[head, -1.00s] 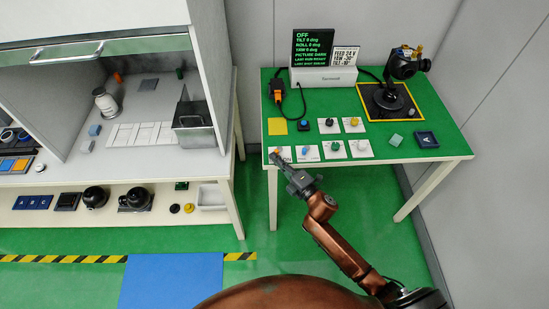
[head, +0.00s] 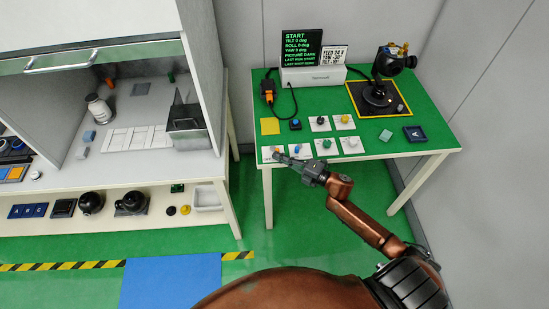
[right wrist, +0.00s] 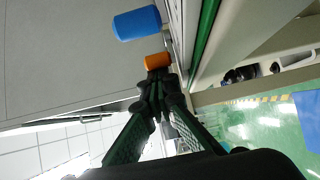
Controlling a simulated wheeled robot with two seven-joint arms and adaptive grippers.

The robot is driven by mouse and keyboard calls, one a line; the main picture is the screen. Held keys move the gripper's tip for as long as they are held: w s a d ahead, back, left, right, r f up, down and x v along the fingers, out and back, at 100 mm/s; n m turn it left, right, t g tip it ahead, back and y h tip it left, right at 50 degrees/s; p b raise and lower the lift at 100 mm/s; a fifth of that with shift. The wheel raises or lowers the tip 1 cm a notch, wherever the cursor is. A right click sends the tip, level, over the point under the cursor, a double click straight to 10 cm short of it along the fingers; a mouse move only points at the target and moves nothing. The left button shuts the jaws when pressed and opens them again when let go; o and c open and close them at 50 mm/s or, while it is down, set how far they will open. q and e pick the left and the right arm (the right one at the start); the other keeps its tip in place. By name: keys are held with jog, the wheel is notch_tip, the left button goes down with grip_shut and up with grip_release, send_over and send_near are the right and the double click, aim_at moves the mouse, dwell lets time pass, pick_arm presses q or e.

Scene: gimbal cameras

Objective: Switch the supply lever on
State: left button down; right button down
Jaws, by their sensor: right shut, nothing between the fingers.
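A row of small white plates with coloured knobs lies along the front left of the green table. The front-left plate carries an orange-tipped lever (head: 276,151); its label is too small to read, so I cannot tell if it is the supply lever. A blue knob (head: 297,148) is on the plate beside it. My right gripper (head: 280,157) is shut and empty, its tips at the orange lever. In the right wrist view the orange tip (right wrist: 157,61) is right by the fingertips (right wrist: 156,78), seemingly touching, with the blue knob (right wrist: 137,24) beyond. My left gripper is not in view.
A black display (head: 302,48) reads START, above a white box (head: 313,76). An orange device (head: 267,90) with a black cable and a gimbal camera (head: 393,62) also stand on the table (head: 377,150). A grey-white cabinet (head: 120,60) is at left.

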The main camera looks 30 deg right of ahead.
jog(key=shift+a, duration=0.2)
jog(key=s+a+p, duration=0.2)
jog(key=shift+s+a+r, duration=0.15)
jog(key=shift+s+a, duration=0.1)
jog(key=shift+a, duration=0.15)
jog(key=s+d, duration=0.5)
jog(key=d, duration=0.3)
jog(key=shift+s, duration=0.3)
jog(key=shift+f, duration=0.2)
